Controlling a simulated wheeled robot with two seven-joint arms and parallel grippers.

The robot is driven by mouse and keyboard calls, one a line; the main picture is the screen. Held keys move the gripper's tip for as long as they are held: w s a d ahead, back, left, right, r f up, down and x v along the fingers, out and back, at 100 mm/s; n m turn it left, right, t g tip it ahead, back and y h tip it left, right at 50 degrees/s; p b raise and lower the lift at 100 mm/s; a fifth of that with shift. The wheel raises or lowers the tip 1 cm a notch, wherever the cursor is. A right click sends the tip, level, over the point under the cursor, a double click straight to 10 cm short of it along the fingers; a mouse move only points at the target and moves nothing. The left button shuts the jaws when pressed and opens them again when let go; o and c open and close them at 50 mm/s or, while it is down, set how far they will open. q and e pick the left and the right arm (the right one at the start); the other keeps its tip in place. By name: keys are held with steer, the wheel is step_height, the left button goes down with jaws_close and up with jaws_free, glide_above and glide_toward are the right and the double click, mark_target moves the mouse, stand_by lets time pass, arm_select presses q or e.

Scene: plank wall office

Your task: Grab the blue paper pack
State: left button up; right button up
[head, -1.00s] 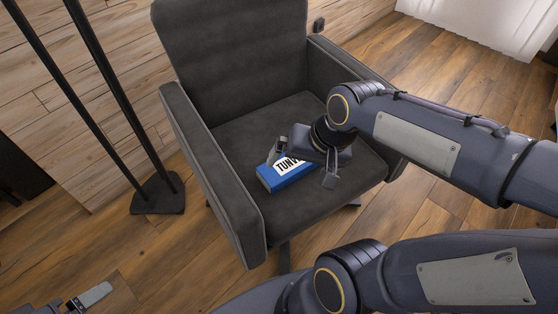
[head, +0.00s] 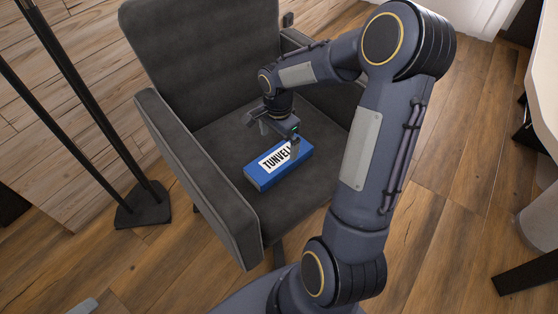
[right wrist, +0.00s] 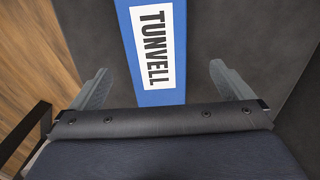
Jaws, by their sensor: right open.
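The blue paper pack (head: 262,176), with a white label reading TUNVELL, lies flat on the seat of the dark grey armchair (head: 215,140). My right gripper (head: 274,137) is open over the far side of the pack, with one finger in front of the label's right end. In the right wrist view, the pack (right wrist: 158,95) runs between the two spread fingers of the gripper (right wrist: 163,86), with space on both sides. I cannot tell how high the fingers are above the seat. Only a grey tip of my left gripper (head: 83,306) shows at the bottom left edge.
The chair's armrests (head: 195,175) rise on both sides of the seat. A black stand (head: 143,205) with two thin poles is on the wood floor at left. A white table (head: 544,80) is at the right edge. Seat around the pack is clear.

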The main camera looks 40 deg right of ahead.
mark_target(279, 157)
steer(key=f+b, duration=0.1)
steer(key=f, duration=0.1)
steer(key=f+b, duration=0.1)
steer(key=f, duration=0.2)
steer(key=f+b, duration=0.1)
steer(key=f, duration=0.1)
steer(key=shift+s+a+f, duration=0.1)
steer(key=shift+s+f, duration=0.15)
steer(key=shift+r, duration=0.1)
steer(key=c, duration=1.2)
steer(key=shift+c, duration=0.6)
steer(key=shift+r, duration=0.15)
